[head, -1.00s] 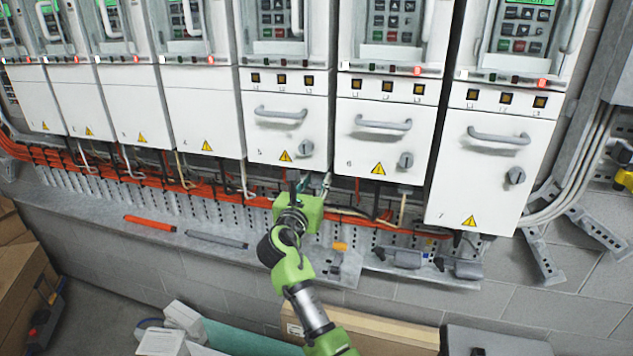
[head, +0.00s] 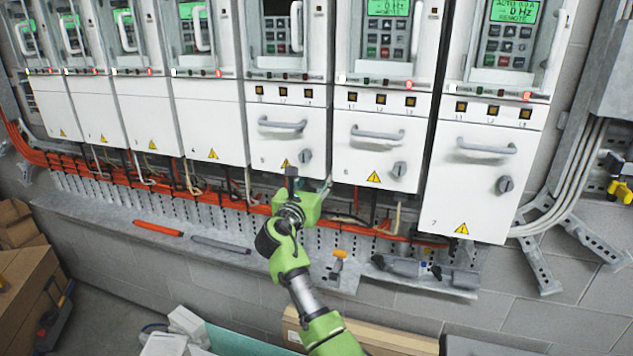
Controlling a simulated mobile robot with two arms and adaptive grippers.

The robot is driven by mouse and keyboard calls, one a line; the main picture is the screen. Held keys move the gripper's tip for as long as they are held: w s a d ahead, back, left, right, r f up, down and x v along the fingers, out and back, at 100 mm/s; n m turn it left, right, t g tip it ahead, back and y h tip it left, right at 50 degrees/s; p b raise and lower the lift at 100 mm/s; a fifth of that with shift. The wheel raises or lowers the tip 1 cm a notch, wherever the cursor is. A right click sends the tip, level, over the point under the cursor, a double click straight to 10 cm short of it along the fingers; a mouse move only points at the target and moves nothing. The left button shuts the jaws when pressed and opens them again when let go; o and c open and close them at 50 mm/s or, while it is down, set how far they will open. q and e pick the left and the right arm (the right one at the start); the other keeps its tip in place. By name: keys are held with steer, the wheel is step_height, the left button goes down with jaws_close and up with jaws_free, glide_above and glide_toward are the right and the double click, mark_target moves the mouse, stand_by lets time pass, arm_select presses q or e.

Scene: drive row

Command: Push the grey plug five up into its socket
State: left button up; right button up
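Drive five is the white cabinet (head: 287,134) with a handle, a grey knob and a yellow warning triangle. Its socket and the grey plug five cannot be made out; the cabinet's lower edge and my gripper hide that area. My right arm comes up from the bottom of the head view. Its dark gripper (head: 291,179) points up and overlaps the lower front edge of cabinet five in the picture, just by the triangle. The fingers are small and dark, so I cannot tell whether they hold anything. My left gripper is not in view.
Orange cables (head: 160,178) and loose leads run below the cabinets. A grey ledge (head: 110,219) holds an orange tool (head: 158,228), a grey tool (head: 220,244) and an orange-handled tool (head: 338,262). Dark grey connectors (head: 405,267) lie further right. Boxes stand on the floor below.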

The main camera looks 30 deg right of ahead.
steer(key=v, duration=1.2)
stand_by(0.4)
